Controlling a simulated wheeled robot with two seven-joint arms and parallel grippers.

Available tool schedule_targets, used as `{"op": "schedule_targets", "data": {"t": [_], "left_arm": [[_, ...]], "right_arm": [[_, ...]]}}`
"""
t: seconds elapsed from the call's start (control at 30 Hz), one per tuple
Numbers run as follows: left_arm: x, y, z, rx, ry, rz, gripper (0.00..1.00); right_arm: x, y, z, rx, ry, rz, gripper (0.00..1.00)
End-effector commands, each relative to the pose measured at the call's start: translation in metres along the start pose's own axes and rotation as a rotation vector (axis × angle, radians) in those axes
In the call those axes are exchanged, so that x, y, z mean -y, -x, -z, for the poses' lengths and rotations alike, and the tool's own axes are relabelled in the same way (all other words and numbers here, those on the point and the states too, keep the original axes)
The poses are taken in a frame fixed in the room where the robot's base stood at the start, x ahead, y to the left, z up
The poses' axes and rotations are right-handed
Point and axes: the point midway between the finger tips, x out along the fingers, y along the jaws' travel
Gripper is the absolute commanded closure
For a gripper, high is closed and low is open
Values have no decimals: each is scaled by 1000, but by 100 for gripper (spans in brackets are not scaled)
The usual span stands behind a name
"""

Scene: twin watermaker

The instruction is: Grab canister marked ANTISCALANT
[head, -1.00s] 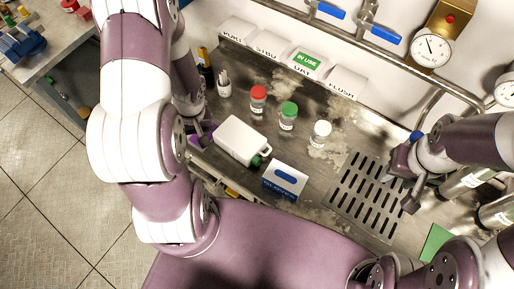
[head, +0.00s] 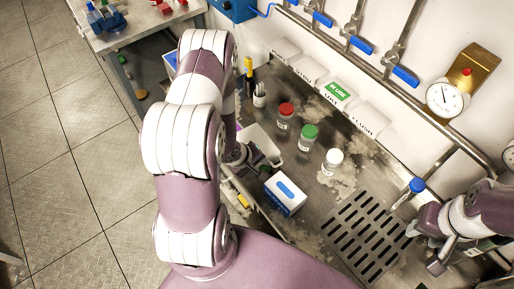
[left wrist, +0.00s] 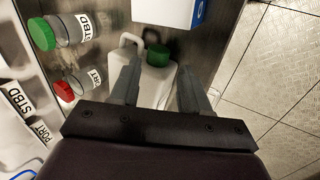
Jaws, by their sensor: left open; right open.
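A white canister with a green cap (left wrist: 157,56) stands on the steel worktop; no label is readable on it. In the head view the white canister (head: 262,142) is partly hidden by my left gripper (head: 268,163). In the left wrist view my left gripper (left wrist: 159,78) is open, with one finger on each side of the canister's body and cap. I cannot tell whether the fingers touch it. My right gripper (head: 427,250) is open and empty at the right, beside the slotted drain.
A blue-and-white box (head: 285,195) stands close to the canister. Red-capped (head: 286,115), green-capped (head: 308,137) and white-capped (head: 332,161) jars stand behind. A slotted drain (head: 365,235) lies at right. Pipes with blue valve handles (head: 358,44) run along the wall.

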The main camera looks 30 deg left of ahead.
Motion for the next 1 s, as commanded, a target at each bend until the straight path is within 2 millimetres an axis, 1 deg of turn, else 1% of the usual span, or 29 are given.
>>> {"op": "schedule_targets", "data": {"t": [0.07, 0.2, 0.3, 0.4, 0.57, 0.6, 0.67, 0.7, 0.73, 1.0], "left_arm": [[-1, -7, -1, 1, -1, 1, 54], [-3, -31, -6, 3, -2, 2, 54], [-2, -49, -6, 0, -2, 1, 54], [-2, -56, -5, -1, -1, 1, 54], [-2, -57, -5, -2, -1, 1, 54], [-2, -57, -5, -2, -1, 1, 60], [-2, -57, -5, -2, -1, 1, 80], [-2, -57, -5, -2, -1, 0, 93], [-2, -57, -5, -2, -1, 1, 100], [-3, -56, -4, -4, -2, -3, 100]], "right_arm": [[0, 2, 0, 0, 0, 0, 57], [0, 13, 2, 0, 0, 0, 57], [0, 14, 2, 0, 0, 0, 57], [0, 14, 2, 0, 0, 0, 57], [0, 13, 2, 0, 0, 0, 57], [0, 13, 2, 0, 0, 0, 57], [0, 13, 2, 0, 0, 0, 57], [0, 13, 2, 0, 0, 0, 57], [0, 13, 2, 0, 0, 0, 57], [0, 13, 2, 0, 0, 0, 57]]}}
